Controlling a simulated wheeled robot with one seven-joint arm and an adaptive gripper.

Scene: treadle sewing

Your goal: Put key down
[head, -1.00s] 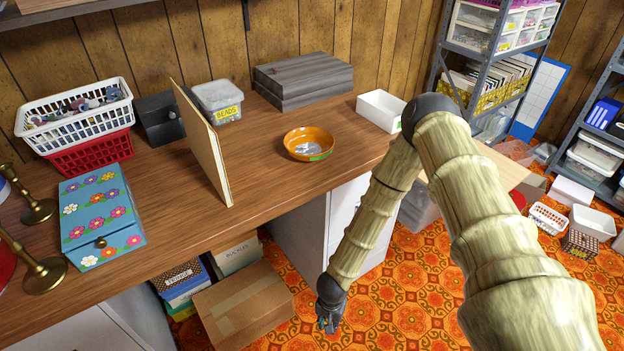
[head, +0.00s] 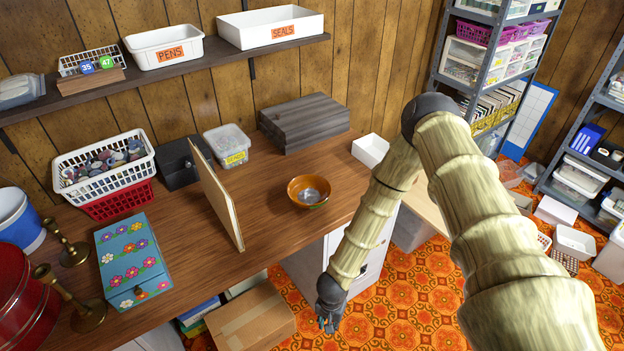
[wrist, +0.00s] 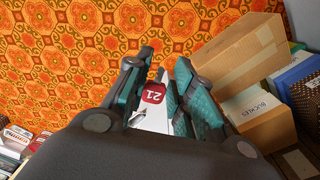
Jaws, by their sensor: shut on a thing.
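My gripper (head: 328,316) hangs low in front of the desk, above the patterned floor. A pale part shows below the tag. The fingers hide much of it, and the key's metal cannot be made out clearly. In the head view the key is too small to tell.
The wooden desk (head: 265,220) bears an orange bowl (head: 309,190) with something greyish inside, an upright board (head: 217,196), a flowered box (head: 132,262) and a white open box (head: 370,150). A cardboard box (head: 252,318) stands below. The desk front right of the bowl is clear.

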